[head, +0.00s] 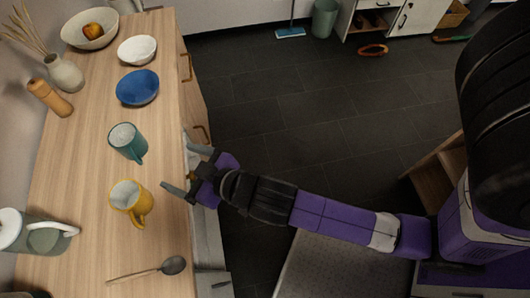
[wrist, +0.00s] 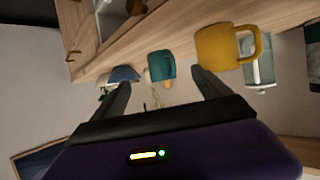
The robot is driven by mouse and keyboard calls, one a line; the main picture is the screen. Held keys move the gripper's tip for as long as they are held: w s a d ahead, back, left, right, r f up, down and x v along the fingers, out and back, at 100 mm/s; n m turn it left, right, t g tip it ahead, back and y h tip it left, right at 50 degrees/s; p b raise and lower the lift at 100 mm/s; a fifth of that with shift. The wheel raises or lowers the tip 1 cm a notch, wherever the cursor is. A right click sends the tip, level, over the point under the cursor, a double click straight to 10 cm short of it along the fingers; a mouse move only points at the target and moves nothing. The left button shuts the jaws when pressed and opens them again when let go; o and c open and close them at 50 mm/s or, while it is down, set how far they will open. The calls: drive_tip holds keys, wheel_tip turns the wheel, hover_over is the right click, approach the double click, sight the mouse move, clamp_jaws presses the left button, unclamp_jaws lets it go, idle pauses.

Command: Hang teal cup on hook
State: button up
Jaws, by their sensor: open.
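The teal cup (head: 124,140) stands upright on the wooden counter, its handle towards the counter's front edge. It also shows in the wrist view (wrist: 161,64), in the gap between my fingers and beyond their tips. My gripper (head: 177,168) is open and empty at the counter's front edge, to the right of the teal cup and slightly nearer the bottom of the picture. Its spread fingers also show in the wrist view (wrist: 161,80); neither touches the cup. I cannot make out a hook in either view.
A yellow mug (head: 124,197) stands close below the teal cup. A blue bowl (head: 138,88), white bowl (head: 137,50), wooden mill (head: 50,97), spoon (head: 172,265) and pale green jug (head: 25,233) are also on the counter (head: 85,175). Bare wood surrounds the teal cup.

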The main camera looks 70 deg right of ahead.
drive_tip(key=s+d+r, duration=0.1)
drive_tip(key=s+r, duration=0.2)
drive_tip(key=s, duration=0.9)
drive_tip(key=s+d+r+t, duration=0.1)
drive_tip(key=s+r, duration=0.3)
drive_tip(key=s, duration=0.8)
drive_tip(key=shift+y, duration=0.4)
drive_tip(key=shift+o, duration=0.4)
drive_tip(key=shift+d, duration=0.1)
